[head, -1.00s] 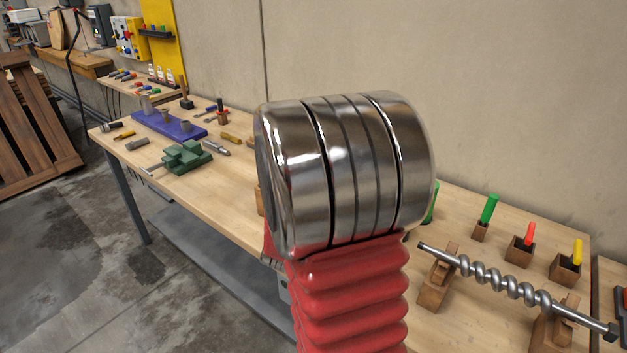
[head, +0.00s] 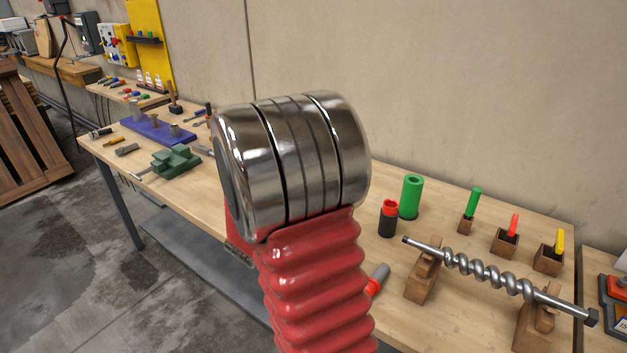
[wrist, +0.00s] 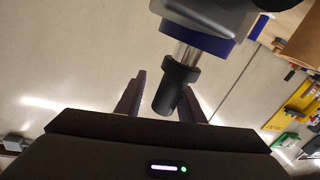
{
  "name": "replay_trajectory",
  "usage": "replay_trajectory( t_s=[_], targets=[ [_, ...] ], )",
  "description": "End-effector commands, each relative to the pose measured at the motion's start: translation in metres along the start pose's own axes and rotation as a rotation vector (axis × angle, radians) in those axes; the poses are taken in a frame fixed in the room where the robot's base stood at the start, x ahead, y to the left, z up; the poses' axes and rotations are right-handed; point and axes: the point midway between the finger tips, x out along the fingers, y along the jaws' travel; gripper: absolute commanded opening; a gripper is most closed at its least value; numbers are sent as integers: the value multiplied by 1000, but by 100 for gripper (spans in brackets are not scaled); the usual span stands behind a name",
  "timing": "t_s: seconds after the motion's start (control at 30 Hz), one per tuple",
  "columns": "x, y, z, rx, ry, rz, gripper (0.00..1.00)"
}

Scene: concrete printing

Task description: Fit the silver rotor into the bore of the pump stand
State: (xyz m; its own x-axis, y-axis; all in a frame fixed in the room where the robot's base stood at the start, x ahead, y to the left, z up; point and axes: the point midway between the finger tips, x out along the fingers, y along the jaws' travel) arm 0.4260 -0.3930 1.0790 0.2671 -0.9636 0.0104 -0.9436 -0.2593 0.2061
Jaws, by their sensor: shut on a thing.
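The silver rotor (head: 490,277), a spiral metal rod with a plain shaft at each end, lies on two wooden cradles (head: 422,280) at the right of the bench in the head view. My gripper (wrist: 164,82) shows only in the wrist view. Its dark fingers are shut on a black cylindrical end (wrist: 177,82), which joins a short silver shaft and a larger grey body with a blue collar (wrist: 198,38). I cannot tell what the whole held piece is. The gripper is not on the rotor. I cannot identify the pump stand or its bore for certain.
A green tube with a top hole (head: 411,197), a black-and-red cup (head: 388,219) and a grey piece with a red end (head: 377,279) are behind and left of the rotor. Wooden blocks with coloured handles (head: 505,240) stand behind it. A green vise (head: 176,160) is at left.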

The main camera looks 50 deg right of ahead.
Motion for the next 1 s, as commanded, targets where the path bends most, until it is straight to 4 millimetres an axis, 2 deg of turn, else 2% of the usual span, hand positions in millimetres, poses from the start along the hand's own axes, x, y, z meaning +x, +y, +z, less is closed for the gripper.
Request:
replay_trajectory(
  t_s=[0.03, 0.63, 1.0],
  targets=[
    [-2, -9, 3, 221, -19, 16, 0],
    [-10, 17, 6, 223, -50, 334, 0],
    [-12, 24, 6, 219, -57, 370, 0]
  ],
)
